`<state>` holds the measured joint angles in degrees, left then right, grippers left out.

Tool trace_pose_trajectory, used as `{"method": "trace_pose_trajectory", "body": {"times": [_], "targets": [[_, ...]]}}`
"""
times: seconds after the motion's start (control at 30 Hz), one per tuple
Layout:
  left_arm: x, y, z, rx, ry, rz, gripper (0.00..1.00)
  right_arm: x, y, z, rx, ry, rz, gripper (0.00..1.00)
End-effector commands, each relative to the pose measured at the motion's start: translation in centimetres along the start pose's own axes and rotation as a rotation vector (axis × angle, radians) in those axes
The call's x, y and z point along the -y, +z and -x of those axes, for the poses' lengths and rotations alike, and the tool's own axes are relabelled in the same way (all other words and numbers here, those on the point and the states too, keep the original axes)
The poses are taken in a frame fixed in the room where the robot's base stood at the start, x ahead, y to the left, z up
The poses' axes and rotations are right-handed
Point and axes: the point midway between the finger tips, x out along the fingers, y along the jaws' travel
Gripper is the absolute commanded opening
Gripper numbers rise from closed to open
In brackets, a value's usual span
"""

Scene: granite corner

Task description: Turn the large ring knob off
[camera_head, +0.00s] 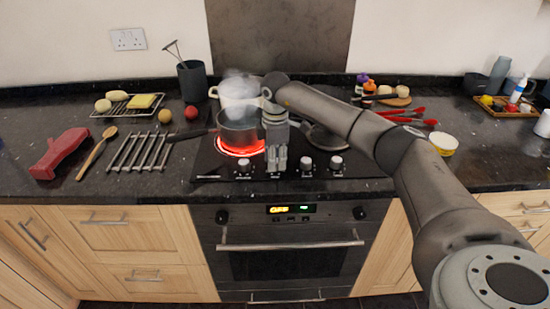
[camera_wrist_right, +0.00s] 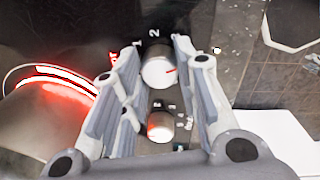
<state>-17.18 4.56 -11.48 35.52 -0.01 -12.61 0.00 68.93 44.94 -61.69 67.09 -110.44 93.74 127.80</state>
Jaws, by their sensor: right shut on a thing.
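The hob (camera_head: 255,176) has a row of silver knobs along its front edge. A left knob (camera_head: 243,166) and two right knobs (camera_head: 307,163) (camera_head: 336,162) show in the head view. My right gripper (camera_head: 277,168) reaches down over the spot between them and hides the knob there. In the right wrist view its fingers (camera_wrist_right: 155,62) are shut on a silver knob (camera_wrist_right: 159,72) with a red mark, and a second knob (camera_wrist_right: 159,127) shows nearer the palm. The large ring (camera_head: 240,151) glows red under a dark pot. I cannot read which knob is labelled for it. My left gripper is not in view.
The dark pot (camera_head: 237,132) stands on the glowing ring, with steam above and its handle to the left. A white pot (camera_head: 238,95) stands behind it, and a dark pan (camera_head: 328,138) is right of my gripper. An oven (camera_head: 290,262) is below.

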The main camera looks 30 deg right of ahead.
Motion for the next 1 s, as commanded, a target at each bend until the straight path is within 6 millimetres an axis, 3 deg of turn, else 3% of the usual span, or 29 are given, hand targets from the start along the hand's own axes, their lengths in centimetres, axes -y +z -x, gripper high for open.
{"method": "trace_pose_trajectory", "body": {"times": [0.27,1.0], "targets": [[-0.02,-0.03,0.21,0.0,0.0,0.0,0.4,-0.03,0.02,0.04,-0.009,0.001,0.169,0.05],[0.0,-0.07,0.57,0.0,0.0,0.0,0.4,-0.01,0.06,0.01,-0.043,0.001,0.866,0.05]]}}
